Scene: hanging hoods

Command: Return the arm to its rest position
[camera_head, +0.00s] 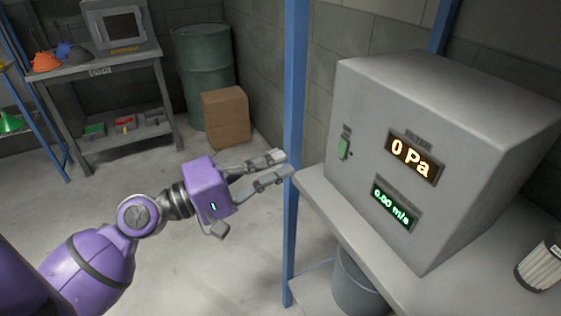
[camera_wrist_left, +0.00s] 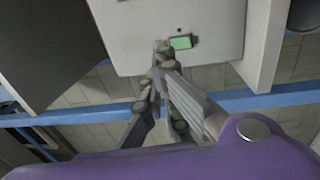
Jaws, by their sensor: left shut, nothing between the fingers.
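My left arm, purple with dark joints, comes in from the lower left in the head view. My left gripper (camera_head: 282,164) is shut and empty. It is held out over the floor in front of the blue post, left of the grey box (camera_head: 375,95). The box has a green switch (camera_head: 344,148) on its left face and displays reading 0 Pa and 0.00 m/s. In the left wrist view the closed fingers (camera_wrist_left: 160,52) point toward the green switch (camera_wrist_left: 181,43); whether they touch anything there is hard to tell. My right gripper is not in view.
A grey bench (camera_head: 330,205) carries the box and a cylindrical filter (camera_head: 540,262). A blue post (camera_head: 294,60) stands close to the gripper. A bucket (camera_head: 358,285) is below the bench. A cardboard box (camera_head: 226,118) and green drum (camera_head: 203,65) stand behind. The floor at left is clear.

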